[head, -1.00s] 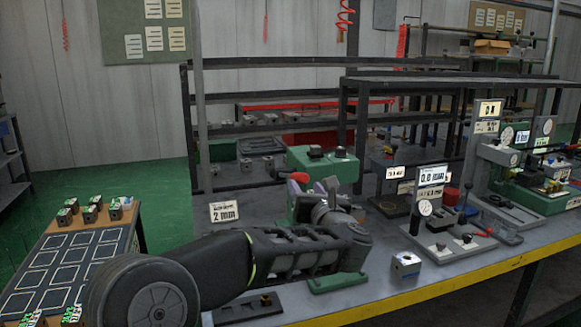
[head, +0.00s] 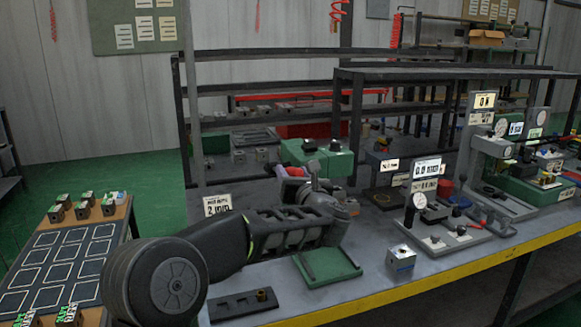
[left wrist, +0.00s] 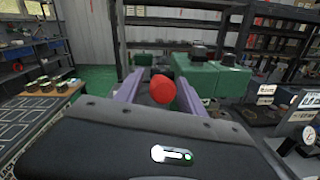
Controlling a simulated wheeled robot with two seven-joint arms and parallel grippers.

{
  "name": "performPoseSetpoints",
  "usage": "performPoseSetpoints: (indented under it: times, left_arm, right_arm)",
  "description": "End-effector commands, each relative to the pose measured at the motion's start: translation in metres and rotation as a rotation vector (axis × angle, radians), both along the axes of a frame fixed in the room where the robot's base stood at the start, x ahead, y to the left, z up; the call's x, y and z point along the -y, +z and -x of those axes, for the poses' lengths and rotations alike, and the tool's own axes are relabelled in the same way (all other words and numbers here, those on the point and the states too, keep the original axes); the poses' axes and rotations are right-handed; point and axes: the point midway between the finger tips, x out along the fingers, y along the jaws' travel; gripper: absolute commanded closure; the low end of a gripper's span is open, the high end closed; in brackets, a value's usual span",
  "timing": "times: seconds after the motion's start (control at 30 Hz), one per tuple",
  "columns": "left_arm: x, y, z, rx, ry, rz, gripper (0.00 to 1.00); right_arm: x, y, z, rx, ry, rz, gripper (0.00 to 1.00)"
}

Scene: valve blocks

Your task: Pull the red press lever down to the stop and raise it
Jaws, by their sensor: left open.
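The green press (head: 318,158) stands on the bench behind my left gripper. Its red lever knob (head: 294,171) shows just beside the gripper in the head view. In the left wrist view the red knob (left wrist: 162,89) sits between the two fingers of my left gripper (left wrist: 160,88), with the green press head (left wrist: 205,80) behind and to the right. My left gripper is open around the knob; contact cannot be told. The lever's shaft is mostly hidden by my gripper and arm. The press's green base plate (head: 327,265) lies in front. My right gripper is not in view.
A "2 mm" sign (head: 217,205) stands left of the press. A small metal block (head: 401,257) and a gauge stand with a display (head: 426,168) are to the right. A dark plate (head: 243,305) lies near the front edge. A table with blocks (head: 70,262) is at left.

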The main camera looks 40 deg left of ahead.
Motion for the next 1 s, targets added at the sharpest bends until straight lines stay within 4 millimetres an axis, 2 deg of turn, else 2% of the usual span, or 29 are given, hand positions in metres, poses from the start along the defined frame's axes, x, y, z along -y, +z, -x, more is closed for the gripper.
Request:
performPoseSetpoints:
  times: [0.2, 0.5, 1.0]
  left_arm:
    - [-0.018, 0.001, -0.015, 0.0, 0.001, 0.0, 0.53]
    - [-0.02, 0.0, -0.016, 0.0, -0.001, 0.0, 0.53]
    - [-0.02, 0.0, -0.016, 0.0, -0.001, 0.0, 0.94]
  right_arm:
    - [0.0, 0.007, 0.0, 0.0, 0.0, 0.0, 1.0]
    - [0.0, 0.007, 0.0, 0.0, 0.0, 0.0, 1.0]
    - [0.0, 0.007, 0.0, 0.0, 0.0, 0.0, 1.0]
